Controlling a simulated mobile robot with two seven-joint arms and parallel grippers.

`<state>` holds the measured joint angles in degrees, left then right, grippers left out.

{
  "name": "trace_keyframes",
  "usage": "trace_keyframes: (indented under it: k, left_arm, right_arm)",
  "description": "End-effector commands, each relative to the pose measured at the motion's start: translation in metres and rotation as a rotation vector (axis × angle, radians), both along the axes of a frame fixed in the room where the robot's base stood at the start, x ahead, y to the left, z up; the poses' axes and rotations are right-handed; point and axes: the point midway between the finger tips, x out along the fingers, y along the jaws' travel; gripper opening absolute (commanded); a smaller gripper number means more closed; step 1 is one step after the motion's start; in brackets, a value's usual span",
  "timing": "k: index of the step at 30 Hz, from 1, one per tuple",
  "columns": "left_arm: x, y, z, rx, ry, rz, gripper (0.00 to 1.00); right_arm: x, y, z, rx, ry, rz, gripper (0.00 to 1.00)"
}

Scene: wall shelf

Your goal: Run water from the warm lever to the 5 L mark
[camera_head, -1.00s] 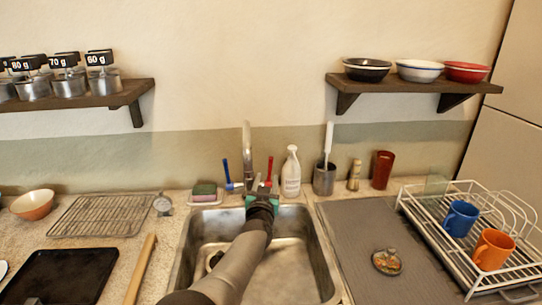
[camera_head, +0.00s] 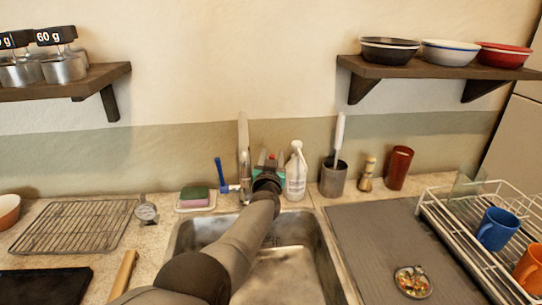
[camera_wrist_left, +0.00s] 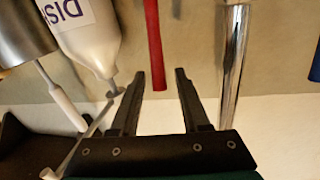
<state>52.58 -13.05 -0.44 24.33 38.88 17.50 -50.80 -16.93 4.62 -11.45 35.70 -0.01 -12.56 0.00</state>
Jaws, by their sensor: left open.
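The red warm lever (camera_head: 271,157) stands right of the chrome faucet (camera_head: 243,150), mostly hidden behind my left gripper (camera_head: 268,178). The blue lever (camera_head: 221,172) stands left of the faucet. In the left wrist view, the left gripper (camera_wrist_left: 160,72) is open and empty. The end of the red lever (camera_wrist_left: 153,45) shows between its fingertips, nearer the left finger; I cannot tell whether they touch. The faucet (camera_wrist_left: 232,60) is to the right of the fingers. The sink (camera_head: 285,265) is partly hidden by my left arm. No water stream or 5 L mark is visible. My right gripper is out of view.
A white soap bottle (camera_head: 296,172) stands close right of the left gripper, with a metal brush holder (camera_head: 333,180) beyond it. A sponge dish (camera_head: 195,200) is left of the faucet. A dish rack (camera_head: 440,213) stands at the right. The wall shelf (camera_head: 400,68) is above.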

Motion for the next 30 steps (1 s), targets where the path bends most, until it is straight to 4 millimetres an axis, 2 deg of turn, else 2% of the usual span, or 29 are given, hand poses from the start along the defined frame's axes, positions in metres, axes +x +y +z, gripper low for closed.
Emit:
trace_keyframes:
  k: [7,19,30]
  left_arm:
    - [0.0,-0.0002,0.0003,0.0,0.0,0.0,0.45]
    - [0.0,0.0,0.0,0.0,0.0,0.0,0.0]
    - [0.0,0.0003,-0.0001,0.0,0.0,0.0,0.0]
  right_arm:
    - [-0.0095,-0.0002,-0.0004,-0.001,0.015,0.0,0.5]
    - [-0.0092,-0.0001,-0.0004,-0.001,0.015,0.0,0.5]
    - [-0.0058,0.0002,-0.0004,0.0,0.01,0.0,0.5]
